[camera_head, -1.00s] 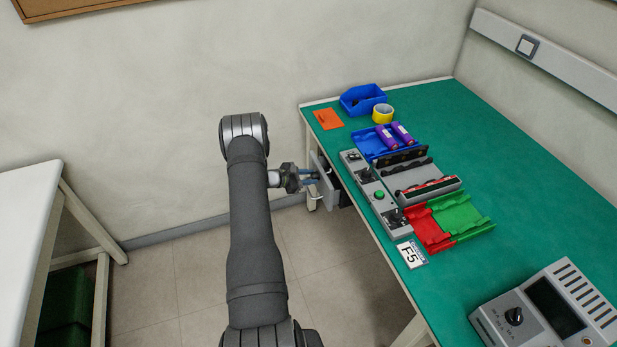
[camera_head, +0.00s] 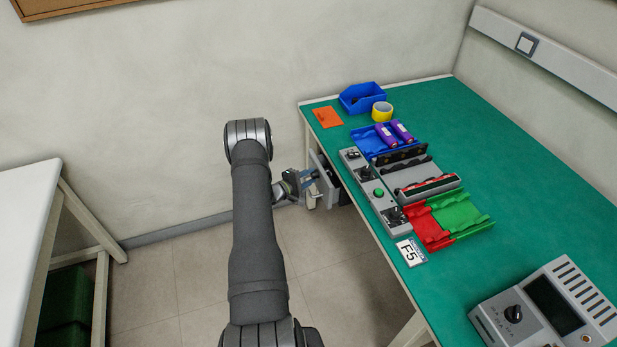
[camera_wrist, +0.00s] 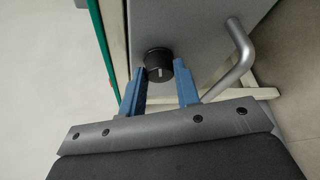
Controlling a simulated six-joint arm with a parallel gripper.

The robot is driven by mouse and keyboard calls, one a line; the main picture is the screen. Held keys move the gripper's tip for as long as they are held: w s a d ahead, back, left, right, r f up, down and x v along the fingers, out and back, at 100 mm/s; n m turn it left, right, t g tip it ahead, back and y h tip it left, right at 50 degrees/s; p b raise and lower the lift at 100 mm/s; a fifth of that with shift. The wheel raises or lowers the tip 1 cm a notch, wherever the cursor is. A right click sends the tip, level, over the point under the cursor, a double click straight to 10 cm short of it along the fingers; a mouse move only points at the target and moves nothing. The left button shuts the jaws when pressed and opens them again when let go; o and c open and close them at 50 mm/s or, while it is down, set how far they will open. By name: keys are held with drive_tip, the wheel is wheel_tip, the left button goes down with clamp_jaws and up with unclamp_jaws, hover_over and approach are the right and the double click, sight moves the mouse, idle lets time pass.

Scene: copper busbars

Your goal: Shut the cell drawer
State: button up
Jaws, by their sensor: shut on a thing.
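The drawer (camera_head: 322,178) is under the left edge of the green-topped table. Its grey front stands out a little from the table, with a dark part behind it. In the wrist view, the grey drawer front (camera_wrist: 198,35) carries a black round knob (camera_wrist: 158,66) and a silver bar handle (camera_wrist: 238,58). My gripper (camera_wrist: 160,72) has its two blue fingers on either side of the knob and is shut on it. The bar handle is to the right, outside the fingers. In the head view, my gripper (camera_head: 312,178) is at the drawer front. The drawer's inside is hidden.
The green table (camera_head: 530,185) holds a grey control strip (camera_head: 378,195), blue, red and green trays, purple cells (camera_head: 385,136), a blue bin (camera_head: 362,97), yellow tape (camera_head: 382,111) and a grey device (camera_head: 550,312). A white table (camera_head: 25,210) stands left. Floor between is clear.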

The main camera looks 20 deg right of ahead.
drive_tip(key=shift+m+t+h, duration=0.3)
drive_tip(key=shift+m+h, duration=0.1)
drive_tip(key=shift+m, duration=0.5)
drive_tip(key=shift+f, duration=0.1)
drive_tip(key=o, duration=1)
drive_tip(key=shift+c, duration=0.2)
drive_tip(key=shift+a, duration=0.1)
drive_tip(key=v, duration=1.7)
drive_tip(key=shift+s, duration=0.15)
drive_tip(key=shift+a, duration=0.1)
